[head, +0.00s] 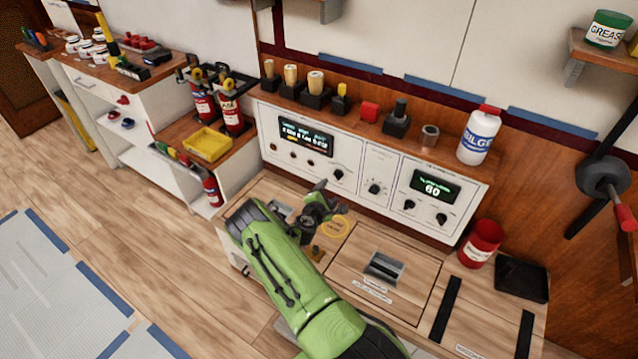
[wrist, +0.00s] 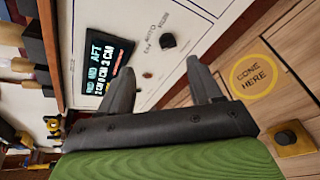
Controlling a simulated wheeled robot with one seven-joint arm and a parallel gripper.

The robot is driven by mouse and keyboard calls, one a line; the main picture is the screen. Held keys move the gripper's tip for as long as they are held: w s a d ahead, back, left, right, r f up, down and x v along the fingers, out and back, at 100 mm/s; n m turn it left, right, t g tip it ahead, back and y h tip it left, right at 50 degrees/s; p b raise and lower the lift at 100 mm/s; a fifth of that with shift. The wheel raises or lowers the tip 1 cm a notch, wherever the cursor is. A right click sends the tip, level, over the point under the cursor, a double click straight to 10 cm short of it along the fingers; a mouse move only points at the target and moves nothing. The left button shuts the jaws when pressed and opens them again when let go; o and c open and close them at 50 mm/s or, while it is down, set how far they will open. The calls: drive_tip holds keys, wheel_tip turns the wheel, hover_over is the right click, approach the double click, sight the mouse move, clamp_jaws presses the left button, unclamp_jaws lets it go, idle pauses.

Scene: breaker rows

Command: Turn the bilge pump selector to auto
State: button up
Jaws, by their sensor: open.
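The bilge pump selector is a small black knob (head: 338,174) on the white panel (head: 285,165), below and right of a dark display (head: 306,136). In the wrist view the selector (wrist: 168,40) lies beyond the fingertips, with small lettering beside it that looks like OFF, AUTO and another word. I cannot tell which word its pointer faces. My gripper (head: 322,198) is open and empty in front of the panel, a little below the selector. In the wrist view its two fingers (wrist: 161,68) stand apart and do not touch the selector.
More black knobs (head: 374,188) sit to the right on the panel, near a second display (head: 434,187).

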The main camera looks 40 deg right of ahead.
sight(337, 177)
drive_tip(key=w+d+f+b, duration=0.2)
drive_tip(key=d, duration=0.1)
drive_tip(key=w+d+f+n+b, duration=0.1)
drive_tip(key=w+d+f+b, duration=0.2)
drive_tip(key=d, duration=0.1)
drive_tip(key=w+d+f+n+t+b, duration=0.1)
drive_tip(key=w+d+f+b, duration=0.1)
drive_tip(key=d, duration=0.1)
drive_tip(key=shift+w+d+f+b, duration=0.3)
drive_tip(key=shift+d+f, duration=0.1)
drive_tip(key=shift+w+d+y+b, duration=0.3)
drive_tip(key=shift+w+d+b, duration=0.1)
drive_tip(key=shift+d, duration=0.1)
drive_tip(key=shift+r, duration=0.1)
drive_tip(key=c, duration=1)
drive_tip(key=shift+c, duration=0.2)
